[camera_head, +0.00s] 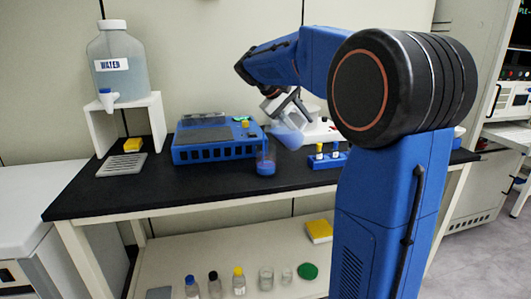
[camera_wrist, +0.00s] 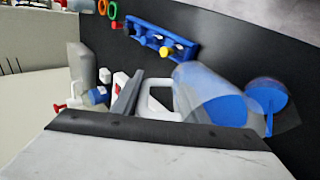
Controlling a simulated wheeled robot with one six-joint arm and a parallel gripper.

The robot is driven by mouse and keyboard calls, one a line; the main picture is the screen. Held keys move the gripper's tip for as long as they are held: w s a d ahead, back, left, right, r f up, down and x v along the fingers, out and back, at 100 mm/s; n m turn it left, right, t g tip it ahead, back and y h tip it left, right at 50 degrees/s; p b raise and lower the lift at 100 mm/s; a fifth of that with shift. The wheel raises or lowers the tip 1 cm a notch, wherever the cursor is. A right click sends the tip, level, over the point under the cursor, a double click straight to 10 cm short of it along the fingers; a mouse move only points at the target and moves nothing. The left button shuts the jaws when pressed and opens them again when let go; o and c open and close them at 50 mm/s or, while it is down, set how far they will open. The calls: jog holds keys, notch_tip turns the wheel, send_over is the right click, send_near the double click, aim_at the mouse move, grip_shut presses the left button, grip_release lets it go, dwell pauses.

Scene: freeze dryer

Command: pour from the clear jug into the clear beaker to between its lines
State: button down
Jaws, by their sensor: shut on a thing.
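The clear jug (camera_head: 289,137) holds blue liquid and is tilted, its mouth down to the left, above and right of the clear beaker (camera_head: 265,161). The beaker stands upright on the black bench with blue liquid in it; its lines are too small to read. My gripper (camera_head: 284,106) is shut on the jug's white handle. In the wrist view the jug (camera_wrist: 212,98) lies across the picture with its mouth end by the beaker (camera_wrist: 268,97).
A blue vial rack (camera_head: 328,161) stands right of the beaker, and a blue tray-like box (camera_head: 215,152) stands to its left. A water carboy (camera_head: 117,62) sits on a white stand at the left. The bench front near the beaker is clear.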

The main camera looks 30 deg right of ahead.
jog(key=shift+a+r+h, duration=0.1)
jog(key=shift+r+h, duration=0.2)
jog(key=shift+r, duration=0.05)
dwell(0.8)
jog(key=shift+a+h+p, duration=0.1)
jog(key=shift+h+p, duration=0.25)
jog(key=shift+h, duration=0.05)
dwell(1.5)
